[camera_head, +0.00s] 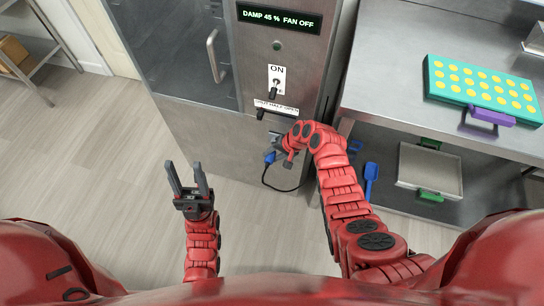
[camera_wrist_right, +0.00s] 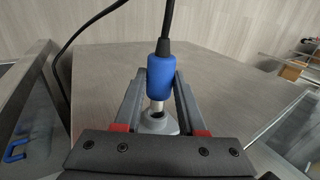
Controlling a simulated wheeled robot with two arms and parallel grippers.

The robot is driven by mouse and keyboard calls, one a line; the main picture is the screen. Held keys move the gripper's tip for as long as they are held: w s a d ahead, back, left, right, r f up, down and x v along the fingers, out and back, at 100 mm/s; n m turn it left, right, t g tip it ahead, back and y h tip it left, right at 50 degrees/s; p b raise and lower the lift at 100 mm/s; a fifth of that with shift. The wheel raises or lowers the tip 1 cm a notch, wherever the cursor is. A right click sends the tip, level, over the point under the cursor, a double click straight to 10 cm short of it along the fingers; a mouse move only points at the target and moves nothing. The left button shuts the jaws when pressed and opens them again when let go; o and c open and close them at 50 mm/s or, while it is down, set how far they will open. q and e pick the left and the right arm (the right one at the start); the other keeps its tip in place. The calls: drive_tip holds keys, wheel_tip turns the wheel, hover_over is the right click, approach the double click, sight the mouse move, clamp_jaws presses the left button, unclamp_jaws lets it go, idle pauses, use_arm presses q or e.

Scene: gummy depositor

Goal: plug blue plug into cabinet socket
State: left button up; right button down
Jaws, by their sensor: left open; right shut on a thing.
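The blue plug (camera_head: 269,158) is at the front of the steel cabinet (camera_head: 215,135), below its switch. My right gripper (camera_head: 276,151) is shut on it. In the right wrist view the blue plug (camera_wrist_right: 160,74) sits between the fingertips (camera_wrist_right: 160,82), its black cable leaving at the top. Its pale metal pin points at a grey socket (camera_wrist_right: 156,124) with a dark opening. The pin tip is at or just above the opening; I cannot tell whether it is inside. My left gripper (camera_head: 184,168) is open and empty, over the floor left of the cabinet front.
The plug's black cable (camera_head: 281,189) hangs in a loop beside my right arm. A steel table (camera_head: 390,95) on the right carries a teal tray (camera_head: 440,92) of yellow gummies. Its lower shelf holds a blue scoop (camera_head: 371,178) and a grey tray (camera_head: 430,184). The left floor is clear.

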drive_tip(key=shift+w, duration=0.15)
drive_tip(key=shift+w+d+f+b, duration=0.2)
drive_tip(key=shift+w+b, duration=0.2)
drive_tip(key=shift+b, duration=0.2)
drive_tip(key=shift+w+d+r, duration=0.1)
drive_tip(key=shift+w, duration=0.15)
drive_tip(key=shift+w+d+b, duration=0.1)
drive_tip(key=shift+w+b, duration=0.35)
drive_tip(key=shift+b, duration=0.05)
drive_tip(key=shift+r, duration=0.1)
drive_tip(key=shift+c, duration=2)
unclamp_jaws()
